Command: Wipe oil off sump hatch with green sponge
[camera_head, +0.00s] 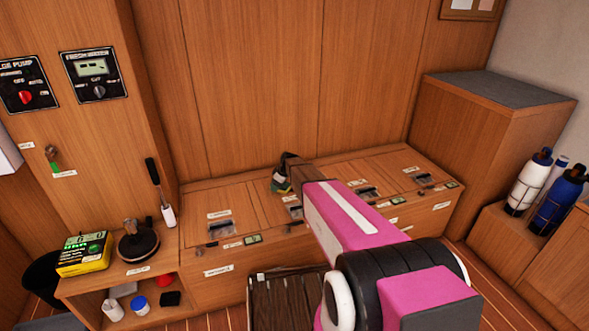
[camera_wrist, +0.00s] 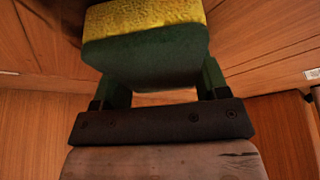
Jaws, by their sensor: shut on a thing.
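My gripper (camera_wrist: 160,82) is shut on the green sponge (camera_wrist: 150,55), which has a dark green body and a yellow face. In the head view my gripper (camera_head: 284,174) is over the wooden bench (camera_head: 240,270), near its back wall. The sponge there is small and partly hidden. The bench top has several hatch lids with dark recessed latches and white labels, too small to read. I cannot tell which lid is the sump hatch, and my arm covers part of the bench. No oil can be made out. I cannot tell whether the sponge touches a lid.
A shelf at the left holds a yellow box (camera_head: 84,253) and a dark round plunger-like thing (camera_head: 137,243). A tall wooden cabinet (camera_head: 485,135) bounds the bench at the right. White and blue bottles (camera_head: 560,195) stand beyond it. A slatted dark panel (camera_head: 285,300) lies in front.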

